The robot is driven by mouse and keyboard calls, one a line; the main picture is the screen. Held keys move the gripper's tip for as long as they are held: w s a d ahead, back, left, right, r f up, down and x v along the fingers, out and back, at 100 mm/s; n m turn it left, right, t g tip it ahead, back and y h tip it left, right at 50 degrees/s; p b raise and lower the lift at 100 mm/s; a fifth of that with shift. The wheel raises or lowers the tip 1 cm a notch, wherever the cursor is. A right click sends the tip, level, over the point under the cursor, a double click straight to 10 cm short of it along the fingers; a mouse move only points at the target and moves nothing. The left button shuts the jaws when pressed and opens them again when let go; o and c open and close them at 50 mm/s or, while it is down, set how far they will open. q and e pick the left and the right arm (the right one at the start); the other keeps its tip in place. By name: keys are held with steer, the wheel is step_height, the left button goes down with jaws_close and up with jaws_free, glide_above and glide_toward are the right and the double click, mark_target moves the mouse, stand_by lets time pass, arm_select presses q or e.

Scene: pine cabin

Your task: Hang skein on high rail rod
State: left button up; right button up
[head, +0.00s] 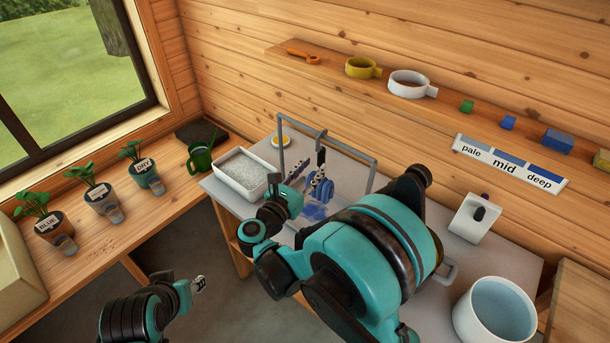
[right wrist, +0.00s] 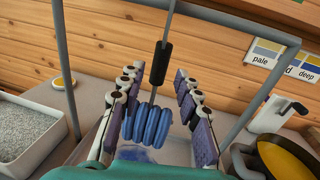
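The skein (right wrist: 147,126) is a bundle of blue loops at the lower end of a thin hook rod with a black grip (right wrist: 161,63). In the head view the black grip (head: 321,155) hangs at the grey rail frame (head: 282,150), just below its top bar; whether it is hooked on the bar cannot be told. My right gripper (right wrist: 157,118) has its fingers spread on both sides of the skein, with a clear gap on the right side. In the head view my right gripper (head: 312,192) partly hides the skein. My left gripper (head: 198,285) is low at the left, away from the rail.
A white tray of grey grains (head: 242,172) stands left of the frame. A white block with a dark knob (head: 474,217) and a white bucket (head: 494,312) stand to the right. A wall shelf (head: 440,98) holds cups and small blocks. Potted plants (head: 103,203) line the left bench.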

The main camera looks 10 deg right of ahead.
mark_target(319, 153)
steer(key=x, duration=0.4)
steer(key=shift+c, duration=0.3)
jaws_close()
steer(key=shift+s+a, duration=0.1)
steer(key=shift+r, duration=0.15)
steer(key=shift+r+p, duration=1)
steer(key=shift+r, duration=0.1)
steer(key=v, duration=0.7)
steer(key=shift+w+a+b, duration=0.4)
